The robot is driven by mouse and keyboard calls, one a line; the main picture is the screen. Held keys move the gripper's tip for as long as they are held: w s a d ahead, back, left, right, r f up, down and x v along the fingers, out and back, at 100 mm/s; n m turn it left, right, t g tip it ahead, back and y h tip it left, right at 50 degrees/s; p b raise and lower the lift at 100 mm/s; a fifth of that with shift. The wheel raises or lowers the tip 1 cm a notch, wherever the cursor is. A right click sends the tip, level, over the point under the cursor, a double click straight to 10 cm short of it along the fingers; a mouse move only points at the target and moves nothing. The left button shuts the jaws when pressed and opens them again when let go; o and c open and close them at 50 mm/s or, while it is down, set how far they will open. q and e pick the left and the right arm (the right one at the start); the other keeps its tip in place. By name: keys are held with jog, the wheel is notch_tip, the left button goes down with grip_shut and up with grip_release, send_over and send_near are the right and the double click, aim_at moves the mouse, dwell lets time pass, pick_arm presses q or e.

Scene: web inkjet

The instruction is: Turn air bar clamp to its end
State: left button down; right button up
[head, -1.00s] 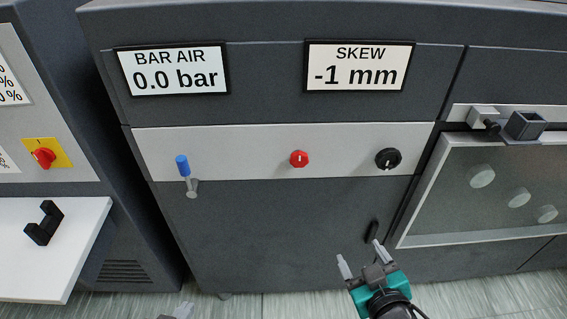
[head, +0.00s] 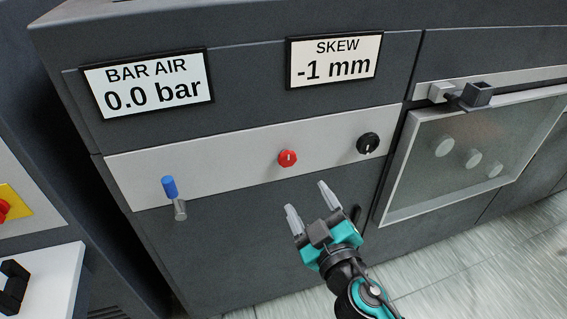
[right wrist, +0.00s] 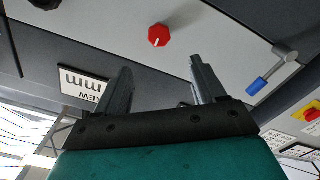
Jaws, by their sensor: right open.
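The grey panel strip carries a red knob (head: 287,158), a black knob (head: 368,143) and a lever with a blue grip (head: 169,187). None has a readable label naming the air bar clamp. My left gripper is not in view.
The BAR AIR display (head: 147,84) reads 0.0 bar and the SKEW display (head: 333,61) reads -1 mm. A framed window (head: 385,222) with a dark latch (head: 478,94) is at right.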

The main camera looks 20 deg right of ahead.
aim_at(288, 161)
jog(key=w+p, duration=0.2)
jog(key=w, duration=0.9)
jog(key=shift+w+a, duration=0.15)
jog(key=shift+w, duration=0.65)
jog(key=c, duration=1.1)
jog(key=shift+o, duration=0.2)
